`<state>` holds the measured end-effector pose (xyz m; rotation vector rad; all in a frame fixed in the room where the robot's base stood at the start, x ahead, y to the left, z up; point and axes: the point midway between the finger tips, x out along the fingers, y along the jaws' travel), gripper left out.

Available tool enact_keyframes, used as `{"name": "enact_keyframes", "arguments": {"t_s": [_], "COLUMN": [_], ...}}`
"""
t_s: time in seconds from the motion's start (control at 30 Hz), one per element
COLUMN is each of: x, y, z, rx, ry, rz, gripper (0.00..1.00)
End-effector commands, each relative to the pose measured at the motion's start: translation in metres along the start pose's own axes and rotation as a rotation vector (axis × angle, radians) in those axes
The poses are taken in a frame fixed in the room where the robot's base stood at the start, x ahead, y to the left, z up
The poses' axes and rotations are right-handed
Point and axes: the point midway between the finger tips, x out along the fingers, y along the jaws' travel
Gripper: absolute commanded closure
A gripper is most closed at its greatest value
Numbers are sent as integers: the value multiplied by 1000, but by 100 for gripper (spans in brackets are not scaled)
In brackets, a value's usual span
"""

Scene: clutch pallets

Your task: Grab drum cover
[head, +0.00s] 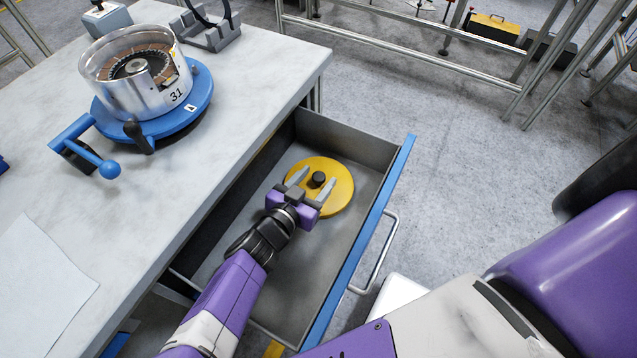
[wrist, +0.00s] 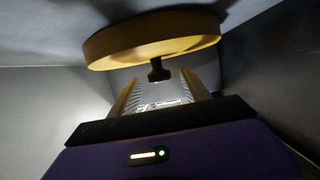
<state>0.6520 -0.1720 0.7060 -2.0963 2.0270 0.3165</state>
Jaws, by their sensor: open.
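The drum cover is a yellow disc (head: 338,190) with a black knob (head: 317,180) at its middle. It lies inside the open drawer. My gripper (head: 312,186) is open over the disc, with one finger on each side of the knob in the head view. In the wrist view the yellow disc (wrist: 150,40) and its dark knob (wrist: 158,70) show beyond the open fingers (wrist: 155,85). The knob appears between the fingertips, and no finger visibly touches it. The metal drum (head: 135,85) stands on the table on a blue round base.
The drawer (head: 365,150) is pulled out, with grey walls and a blue front around my gripper. Its handle (head: 375,255) faces right. The blue base (head: 200,95) has a lever with a ball end (head: 109,168). A paper sheet (head: 40,285) lies on the table (head: 240,105).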

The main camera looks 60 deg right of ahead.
Motion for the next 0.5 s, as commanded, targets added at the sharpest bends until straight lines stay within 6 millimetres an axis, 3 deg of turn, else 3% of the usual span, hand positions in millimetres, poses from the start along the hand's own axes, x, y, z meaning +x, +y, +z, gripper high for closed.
{"name": "enact_keyframes", "arguments": {"t_s": [0.3, 0.5], "x": [41, 49], "y": [0, 0], "z": [2, 2], "rx": [-1, -1], "ry": [1, -1], "rz": [2, 0], "gripper": [45, 45]}}
